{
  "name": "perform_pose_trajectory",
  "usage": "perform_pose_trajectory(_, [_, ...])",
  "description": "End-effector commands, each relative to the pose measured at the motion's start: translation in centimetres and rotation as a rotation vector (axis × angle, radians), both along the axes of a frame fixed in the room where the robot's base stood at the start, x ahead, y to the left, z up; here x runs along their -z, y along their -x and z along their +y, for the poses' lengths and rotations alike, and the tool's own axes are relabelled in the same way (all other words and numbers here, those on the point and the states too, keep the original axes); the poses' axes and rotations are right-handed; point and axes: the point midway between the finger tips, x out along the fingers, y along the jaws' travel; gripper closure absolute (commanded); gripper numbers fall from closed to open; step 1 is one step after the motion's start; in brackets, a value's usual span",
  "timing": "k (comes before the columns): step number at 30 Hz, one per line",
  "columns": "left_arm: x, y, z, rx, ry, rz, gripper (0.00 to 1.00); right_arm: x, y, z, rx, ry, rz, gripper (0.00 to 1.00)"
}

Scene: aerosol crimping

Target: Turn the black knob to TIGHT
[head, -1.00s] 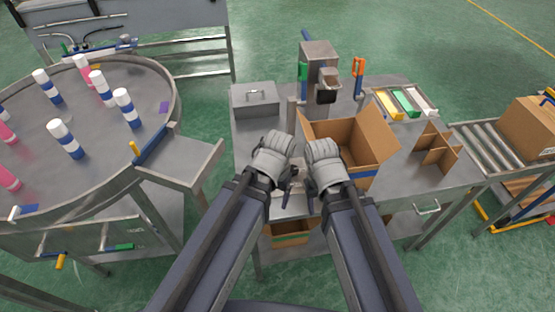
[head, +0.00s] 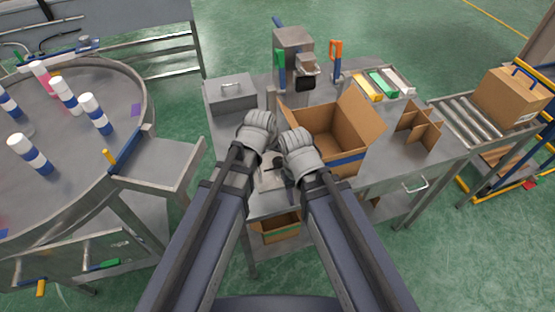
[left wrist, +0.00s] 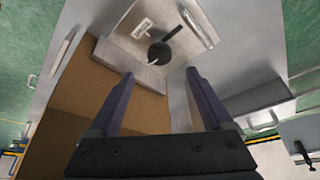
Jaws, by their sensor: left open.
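The black knob (left wrist: 159,53) is a dark round disc on a pale plate (left wrist: 137,48) with a small label, at the top of the left wrist view. A thin dark rod shows just above it. I cannot read the knob's setting. My left gripper (left wrist: 160,75) is open, its two dark fingers spread with nothing between them. Its fingertips point towards the knob and look apart from it. In the head view, my left gripper (head: 257,135) is over the front left of the steel table, its fingers mostly hidden. My right gripper (head: 298,150) is close beside it; its jaws cannot be made out.
An open cardboard box (head: 350,125) stands just right of my grippers. A grey lidded case (head: 230,95) and a press-like machine (head: 293,50) stand behind. A round turntable (head: 70,150) with bottles is at left, a roller conveyor (head: 465,118) at right.

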Motion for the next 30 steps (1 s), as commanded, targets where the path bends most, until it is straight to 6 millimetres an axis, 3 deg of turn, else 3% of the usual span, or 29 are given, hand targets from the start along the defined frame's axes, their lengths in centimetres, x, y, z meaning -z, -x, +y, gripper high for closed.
perform_pose_trajectory(8, [0.7,-0.2,-0.1,0.0,0.0,0.0,0.16,0.7,0.0,0.0,0.0,0.0,0.0,0.5])
perform_pose_trajectory(24, [6.7,-2.4,-0.9,0.0,0.0,0.001,0.16,6.7,0.0,0.0,0.0,0.0,0.0,0.5])
perform_pose_trajectory(30, [7.3,-2.8,-1.1,0.0,0.0,0.001,0.16,7.3,0.0,0.0,0.0,0.0,0.0,0.5])
